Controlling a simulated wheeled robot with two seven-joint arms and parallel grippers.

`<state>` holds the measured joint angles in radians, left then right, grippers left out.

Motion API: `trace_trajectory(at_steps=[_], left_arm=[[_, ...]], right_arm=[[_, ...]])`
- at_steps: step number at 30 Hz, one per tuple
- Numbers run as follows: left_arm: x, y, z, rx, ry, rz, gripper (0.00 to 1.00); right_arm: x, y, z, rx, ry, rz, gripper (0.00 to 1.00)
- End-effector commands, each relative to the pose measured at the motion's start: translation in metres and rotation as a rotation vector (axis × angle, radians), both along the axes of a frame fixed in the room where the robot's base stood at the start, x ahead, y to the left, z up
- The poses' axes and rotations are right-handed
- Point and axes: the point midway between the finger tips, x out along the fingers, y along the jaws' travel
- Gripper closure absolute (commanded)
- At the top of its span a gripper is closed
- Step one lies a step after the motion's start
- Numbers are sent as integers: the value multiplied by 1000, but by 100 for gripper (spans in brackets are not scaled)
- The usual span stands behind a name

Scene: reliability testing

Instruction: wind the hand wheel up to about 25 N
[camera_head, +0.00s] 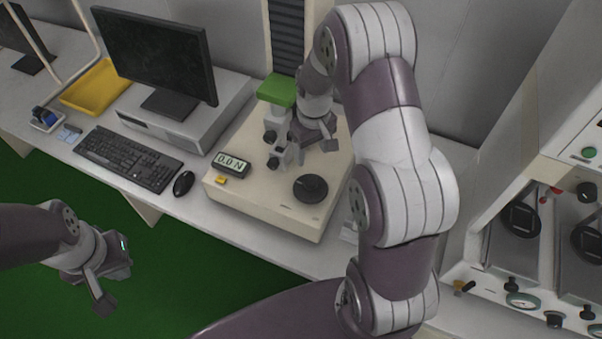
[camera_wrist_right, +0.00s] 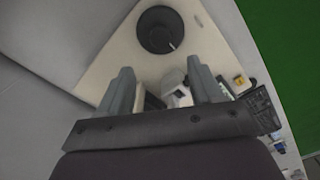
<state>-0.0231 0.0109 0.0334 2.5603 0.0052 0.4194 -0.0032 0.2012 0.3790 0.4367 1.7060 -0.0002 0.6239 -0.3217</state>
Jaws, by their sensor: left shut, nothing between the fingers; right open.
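The hand wheel (camera_head: 311,188) is a round black disc on the front right of the cream tester base (camera_head: 265,209). In the right wrist view the hand wheel (camera_wrist_right: 160,30) lies beyond the fingertips. The force display (camera_head: 231,163) reads 0.0 N. My right gripper (camera_head: 316,140) is over the tester, behind the wheel and apart from it. In its wrist view the two fingers (camera_wrist_right: 161,80) are spread, with nothing held between them. My left gripper (camera_head: 103,292) is shut and empty, low at the left over the green floor, away from the tester.
Black-knobbed clamps (camera_head: 271,137) and a green block (camera_head: 277,90) stand near my right gripper. A keyboard (camera_head: 128,157), mouse (camera_head: 183,183), monitor (camera_head: 155,55) and yellow tray (camera_head: 96,86) are to the left. A panel with gauges (camera_head: 522,300) stands at right.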

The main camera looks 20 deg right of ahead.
Motion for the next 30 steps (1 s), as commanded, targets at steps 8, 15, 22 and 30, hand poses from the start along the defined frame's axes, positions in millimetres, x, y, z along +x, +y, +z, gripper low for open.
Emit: trace_trajectory(at_steps=[8,15,22,30], left_arm=[[0,0,21,0,-1,0,100],[0,0,29,0,-1,0,100],[0,0,30,0,0,0,100],[0,0,30,0,0,0,100]], right_arm=[[-2,1,-64,1,4,0,35],[0,1,-108,0,-1,-1,35],[0,1,-118,-1,-4,-1,35],[0,1,-118,-1,-4,-2,74]])
